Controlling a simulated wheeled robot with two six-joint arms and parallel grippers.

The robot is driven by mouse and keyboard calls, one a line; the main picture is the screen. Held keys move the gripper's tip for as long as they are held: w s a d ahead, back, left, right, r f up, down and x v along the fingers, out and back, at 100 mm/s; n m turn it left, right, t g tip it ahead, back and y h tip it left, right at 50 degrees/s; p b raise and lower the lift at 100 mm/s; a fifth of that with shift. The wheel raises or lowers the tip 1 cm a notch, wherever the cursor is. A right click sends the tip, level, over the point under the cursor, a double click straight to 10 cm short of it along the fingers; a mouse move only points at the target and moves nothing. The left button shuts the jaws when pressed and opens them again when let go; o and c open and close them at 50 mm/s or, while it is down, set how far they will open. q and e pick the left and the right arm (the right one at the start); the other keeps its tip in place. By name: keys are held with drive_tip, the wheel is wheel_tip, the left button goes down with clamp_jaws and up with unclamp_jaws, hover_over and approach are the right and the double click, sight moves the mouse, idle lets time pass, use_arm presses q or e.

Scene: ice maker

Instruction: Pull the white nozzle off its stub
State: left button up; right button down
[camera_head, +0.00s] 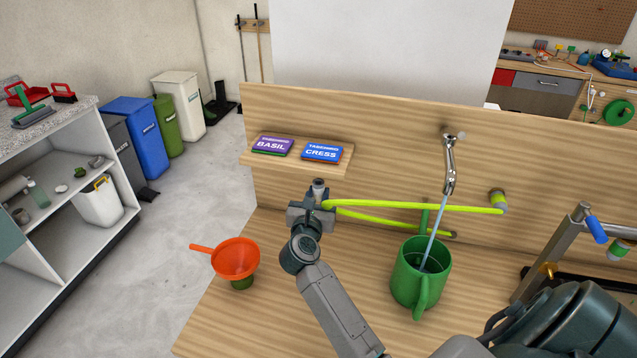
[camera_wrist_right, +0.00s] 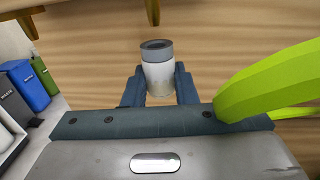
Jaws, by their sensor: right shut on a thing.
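My right gripper (camera_head: 319,193) is shut on the white nozzle (camera_head: 319,184) below the small wooden shelf. In the right wrist view the nozzle (camera_wrist_right: 157,76) is a short white cylinder with a grey collar, upright in the picture between the two blue-grey fingers (camera_wrist_right: 158,88). Its lower part is hidden behind the gripper. I cannot make out a stub joined to it. A yellow-green hose (camera_head: 420,207) runs beside the gripper to the right, and passes close on the right in the wrist view (camera_wrist_right: 265,85). My left gripper is not in view.
A tap (camera_head: 449,165) runs water into a green can (camera_head: 420,275). An orange funnel (camera_head: 236,259) stands on the left of the bench. Seed packets (camera_head: 272,146) lie on the shelf (camera_head: 338,166). A metal frame with a blue handle (camera_head: 595,229) stands right.

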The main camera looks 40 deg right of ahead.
drive_tip(key=s+d+v, duration=0.1)
drive_tip(key=v, duration=0.5)
idle(0.8)
drive_tip(key=shift+r, duration=0.1)
drive_tip(key=x, duration=0.3)
drive_tip(key=w+a+x, duration=0.1)
drive_tip(key=x, duration=0.1)
drive_tip(key=shift+w+d, duration=0.15)
drive_tip(key=shift+d, duration=0.1)
drive_tip(key=shift+w+d, duration=0.1)
drive_tip(key=shift+w, duration=0.1)
